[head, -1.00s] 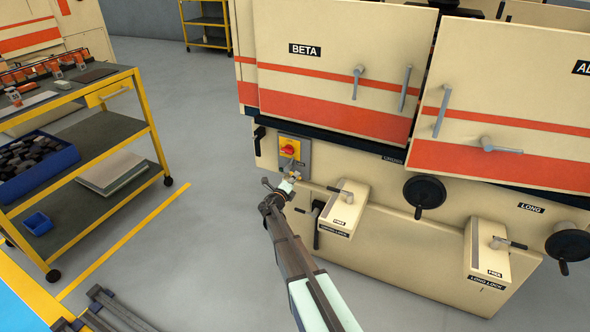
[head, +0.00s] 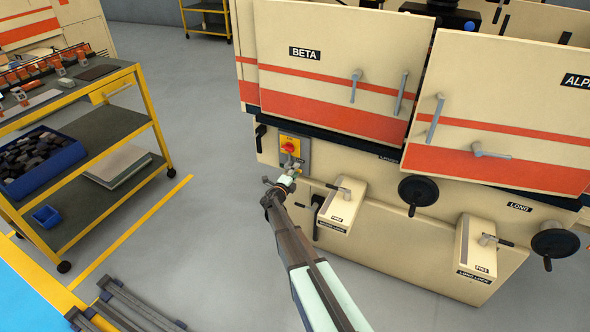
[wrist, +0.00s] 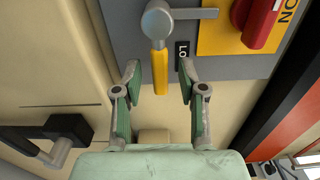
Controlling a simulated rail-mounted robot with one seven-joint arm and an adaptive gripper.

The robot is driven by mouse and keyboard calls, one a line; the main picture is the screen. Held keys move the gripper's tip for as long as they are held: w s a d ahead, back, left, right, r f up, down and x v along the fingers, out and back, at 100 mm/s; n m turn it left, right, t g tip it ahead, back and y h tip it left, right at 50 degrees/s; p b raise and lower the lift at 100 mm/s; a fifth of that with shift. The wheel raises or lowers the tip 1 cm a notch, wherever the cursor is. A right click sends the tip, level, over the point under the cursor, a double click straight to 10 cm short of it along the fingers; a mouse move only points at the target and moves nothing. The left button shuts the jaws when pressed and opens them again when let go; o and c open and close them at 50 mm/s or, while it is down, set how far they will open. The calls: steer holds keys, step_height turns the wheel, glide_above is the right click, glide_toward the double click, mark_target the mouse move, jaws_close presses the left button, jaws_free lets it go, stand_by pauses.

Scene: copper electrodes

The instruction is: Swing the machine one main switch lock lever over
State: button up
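The main switch (head: 289,147) is a red knob on a yellow plate, mounted on a grey panel (head: 306,150) on the front of the cream machine. In the wrist view the red knob (wrist: 258,20) is at the top right. The lock lever (wrist: 160,62) has a grey round hub and a yellow handle pointing down, beside a partly hidden "LO" label. My gripper (wrist: 159,88) is open, its two green-padded fingers on either side of the handle's lower end, with gaps to both. In the head view my gripper (head: 290,172) is just below the switch and hides much of the lever.
A black handle (wrist: 55,140) sticks out at the wrist view's lower left. Below the switch, a cream lock box (head: 343,208) with a small lever projects from the machine. A handwheel (head: 422,190) is further right. A yellow-framed cart (head: 150,120) stands left, with open floor between.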

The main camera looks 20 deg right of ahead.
steer(key=shift+s+a, duration=0.1)
steer(key=shift+p+v, duration=0.55)
steer(key=shift+v, duration=2.35)
